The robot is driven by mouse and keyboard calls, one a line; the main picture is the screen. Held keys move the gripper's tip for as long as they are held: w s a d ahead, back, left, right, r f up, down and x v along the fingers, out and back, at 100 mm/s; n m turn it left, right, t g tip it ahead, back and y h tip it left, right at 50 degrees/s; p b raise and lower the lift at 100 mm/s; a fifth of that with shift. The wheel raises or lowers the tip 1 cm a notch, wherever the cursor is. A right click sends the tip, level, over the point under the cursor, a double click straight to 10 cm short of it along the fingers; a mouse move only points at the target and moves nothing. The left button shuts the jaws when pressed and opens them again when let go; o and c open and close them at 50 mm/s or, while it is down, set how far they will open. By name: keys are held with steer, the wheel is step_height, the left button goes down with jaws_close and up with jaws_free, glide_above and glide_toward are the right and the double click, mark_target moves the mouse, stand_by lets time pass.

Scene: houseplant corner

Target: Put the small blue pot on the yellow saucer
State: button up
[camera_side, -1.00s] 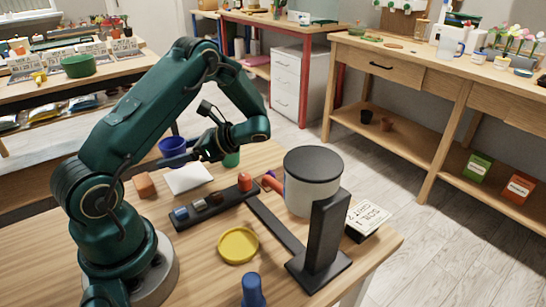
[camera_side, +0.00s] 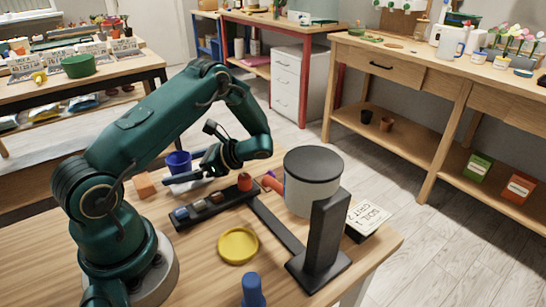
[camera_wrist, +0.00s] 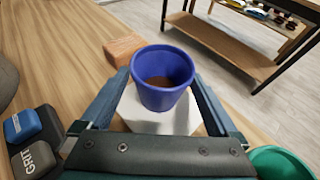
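The small blue pot (camera_side: 178,162) sits between the fingers of my gripper (camera_side: 196,178) in the side view. In the wrist view the blue pot (camera_wrist: 163,82) is upright, with brown inside, and a finger of my gripper (camera_wrist: 162,88) lies along each side. My gripper is shut on it. The yellow saucer (camera_side: 238,246) lies empty on the table, nearer the side camera, below my gripper in that picture. It is outside the wrist view.
A dark tray with small blocks (camera_side: 212,206) lies between pot and saucer. An orange-brown block (camera_side: 144,186) is left of the pot. A large grey canister (camera_side: 312,185) and black stand (camera_side: 322,245) are at right. A green pot (camera_wrist: 280,163) shows in the wrist view.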

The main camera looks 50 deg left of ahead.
stand_by(0.3)
steer(key=v, duration=1.1)
steer(key=shift+w+a, duration=0.15)
steer(key=shift+a, duration=0.05)
steer(key=shift+w+d+r, duration=0.2)
steer(key=shift+w+d, duration=0.05)
steer(key=shift+w+d+r, duration=0.1)
steer(key=shift+d+r, duration=0.05)
steer(key=shift+r, duration=0.15)
steer(key=s+d+r+n+t+h, duration=0.4)
steer(key=d+r+t, duration=0.1)
steer(key=d+t, duration=0.2)
steer(key=s+d+r+n+t+h, duration=0.4)
steer(key=d+t, duration=0.3)
steer(key=d, duration=0.2)
steer(key=shift+s+r+h, duration=0.3)
steer(key=shift+r+h, duration=0.3)
steer(key=shift+r, duration=0.15)
steer(key=shift+o, duration=0.2)
steer(key=shift+s+d+f+n+t, duration=0.1)
steer(key=shift+s+d+n+t, duration=0.1)
steer(key=shift+d+n+t, duration=0.35)
